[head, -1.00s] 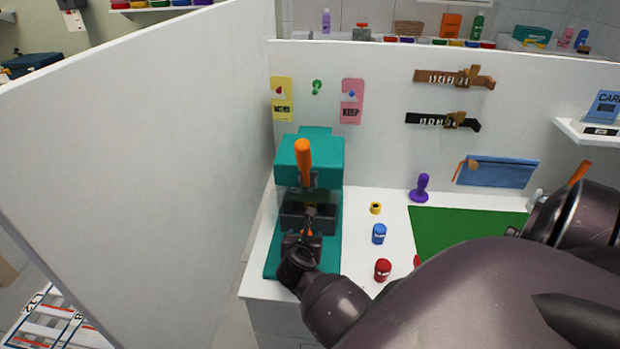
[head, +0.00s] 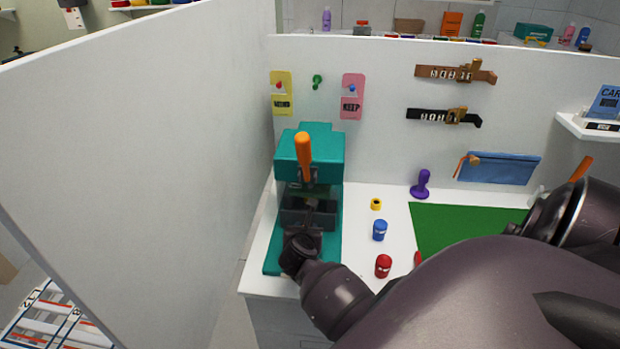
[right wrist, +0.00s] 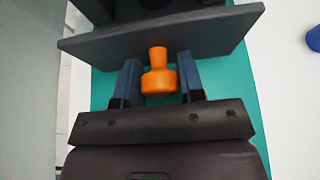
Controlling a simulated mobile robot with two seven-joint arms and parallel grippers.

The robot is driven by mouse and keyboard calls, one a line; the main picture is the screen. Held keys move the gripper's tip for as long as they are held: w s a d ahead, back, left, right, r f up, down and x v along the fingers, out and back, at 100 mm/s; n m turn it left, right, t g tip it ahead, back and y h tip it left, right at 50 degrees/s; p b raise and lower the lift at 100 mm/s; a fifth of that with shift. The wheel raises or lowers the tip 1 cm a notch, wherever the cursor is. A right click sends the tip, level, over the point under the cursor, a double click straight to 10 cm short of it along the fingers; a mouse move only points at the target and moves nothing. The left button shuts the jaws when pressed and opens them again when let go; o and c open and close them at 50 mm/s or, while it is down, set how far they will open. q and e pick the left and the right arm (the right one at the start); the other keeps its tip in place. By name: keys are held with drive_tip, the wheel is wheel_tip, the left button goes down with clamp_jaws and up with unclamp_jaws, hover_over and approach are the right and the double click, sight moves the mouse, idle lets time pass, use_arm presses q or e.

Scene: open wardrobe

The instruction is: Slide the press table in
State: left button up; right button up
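The teal press (head: 310,150) stands at the left end of the white counter, with an upright orange lever (head: 303,157) on its front. Its dark grey press table (head: 308,214) sits low in the frame, above the teal base; its front plate (right wrist: 215,28) shows in the right wrist view. An orange knob (right wrist: 160,80) sticks out from that plate. My right gripper (right wrist: 160,72) has a finger on each side of the knob, against its wide part. In the head view my right wrist hides the knob. My left gripper is not in view.
A white partition wall (head: 140,150) rises close left of the press. Right of it on the counter are a yellow ring (head: 376,204), a blue jar (head: 380,230), a red jar (head: 383,266), a purple stamp (head: 421,184) and a green mat (head: 465,226).

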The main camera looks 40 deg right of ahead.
drive_tip(key=shift+c, duration=0.9)
drive_tip(key=shift+w+d, duration=0.1)
drive_tip(key=shift+w+d, duration=0.25)
drive_tip(key=shift+d, duration=0.05)
drive_tip(key=o, duration=1)
drive_tip(key=shift+c, duration=0.2)
